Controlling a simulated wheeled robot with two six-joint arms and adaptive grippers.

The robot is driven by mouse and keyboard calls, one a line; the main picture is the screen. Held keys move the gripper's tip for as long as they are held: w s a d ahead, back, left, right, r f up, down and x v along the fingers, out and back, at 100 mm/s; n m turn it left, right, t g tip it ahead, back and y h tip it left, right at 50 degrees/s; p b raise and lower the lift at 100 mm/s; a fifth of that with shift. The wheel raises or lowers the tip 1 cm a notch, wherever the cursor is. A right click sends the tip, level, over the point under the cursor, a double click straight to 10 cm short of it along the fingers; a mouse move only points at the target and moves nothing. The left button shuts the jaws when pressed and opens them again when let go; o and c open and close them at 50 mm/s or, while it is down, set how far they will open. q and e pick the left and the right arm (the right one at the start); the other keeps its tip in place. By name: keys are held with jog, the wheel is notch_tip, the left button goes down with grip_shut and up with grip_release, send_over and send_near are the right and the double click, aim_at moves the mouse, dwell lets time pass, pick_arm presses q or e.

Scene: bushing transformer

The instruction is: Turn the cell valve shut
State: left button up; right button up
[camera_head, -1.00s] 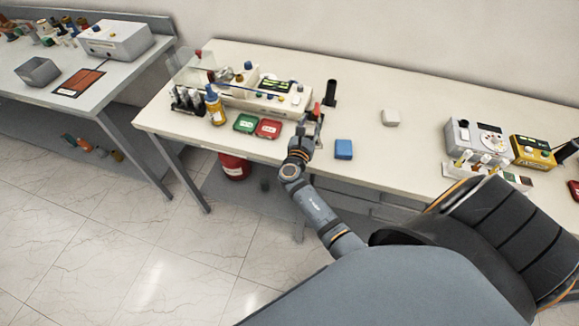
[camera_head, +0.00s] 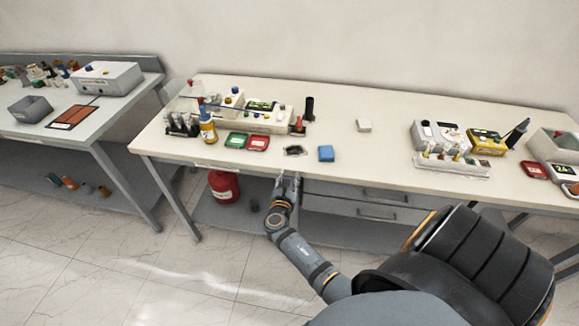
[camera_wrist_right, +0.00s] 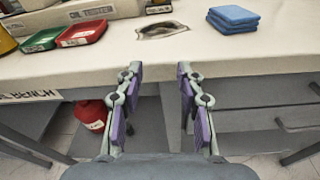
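A small red-handled fitting (camera_head: 298,124), which looks like the cell valve, is at the right end of the white test unit (camera_head: 270,116) on the bench. It is too small to tell how the handle is turned. My right gripper (camera_head: 288,178) is in front of the bench's front edge, apart from the fitting. In the right wrist view, my right gripper (camera_wrist_right: 158,88) has its purple-padded fingers spread wide with nothing between them. The fitting is not clearly seen in that view. My left gripper is not in view.
On the bench lie a shallow metallic dish (camera_head: 295,151), a folded blue cloth (camera_head: 326,153), and green (camera_head: 236,140) and red (camera_head: 258,143) trays. A black cylinder (camera_head: 309,108) stands behind. A red can (camera_head: 223,186) is under the bench. The bench's middle right is mostly clear.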

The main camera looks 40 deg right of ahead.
notch_tip(320, 180, down, 7)
jog(key=s+m+y, duration=0.1)
jog(key=s, duration=0.1)
jog(key=shift+a+g+y+b, duration=0.3)
jog(key=shift+a+g, duration=0.05)
jog(key=shift+g, duration=0.05)
jog(key=shift+r, duration=0.1)
